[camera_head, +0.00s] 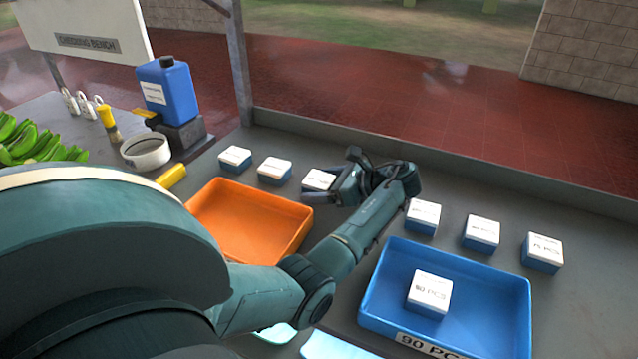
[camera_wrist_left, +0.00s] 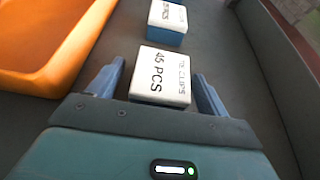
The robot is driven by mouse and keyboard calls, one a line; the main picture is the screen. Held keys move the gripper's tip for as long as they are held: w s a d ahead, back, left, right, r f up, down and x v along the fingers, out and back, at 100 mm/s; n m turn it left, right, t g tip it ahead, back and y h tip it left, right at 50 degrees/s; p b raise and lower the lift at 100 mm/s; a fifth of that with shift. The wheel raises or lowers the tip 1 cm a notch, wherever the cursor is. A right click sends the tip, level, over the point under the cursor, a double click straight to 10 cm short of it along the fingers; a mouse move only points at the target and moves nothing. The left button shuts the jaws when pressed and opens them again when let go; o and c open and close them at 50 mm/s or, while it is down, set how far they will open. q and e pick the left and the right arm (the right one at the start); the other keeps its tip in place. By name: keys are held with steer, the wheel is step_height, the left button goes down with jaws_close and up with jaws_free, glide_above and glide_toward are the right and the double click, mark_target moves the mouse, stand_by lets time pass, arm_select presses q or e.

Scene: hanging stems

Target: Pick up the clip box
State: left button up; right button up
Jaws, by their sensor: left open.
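A white-topped blue clip box (camera_head: 318,180) stands on the grey bench behind the orange tray. In the left wrist view the same clip box (camera_wrist_left: 161,76) reads "45 PCS" and "CLIPS". My left gripper (camera_head: 327,178) is open, with one finger on each side of this box. The wrist view shows the left gripper (camera_wrist_left: 158,70) with a gap at each finger, wider on the left. The box's lower part is partly hidden by the gripper in the head view. My right gripper is in neither view.
Similar boxes stand left (camera_head: 274,170) and right (camera_head: 423,216) of it. The orange tray (camera_head: 214,196) is empty; the blue tray (camera_head: 374,300) holds one "90 PCS" box (camera_head: 429,294).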

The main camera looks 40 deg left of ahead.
arm_select(q)
steer(key=shift+s+a+f, duration=0.1)
steer(key=shift+a+f, duration=0.05)
steer(key=shift+a, duration=0.05)
steer(key=c, duration=1.1)
steer(key=shift+o, duration=0.2)
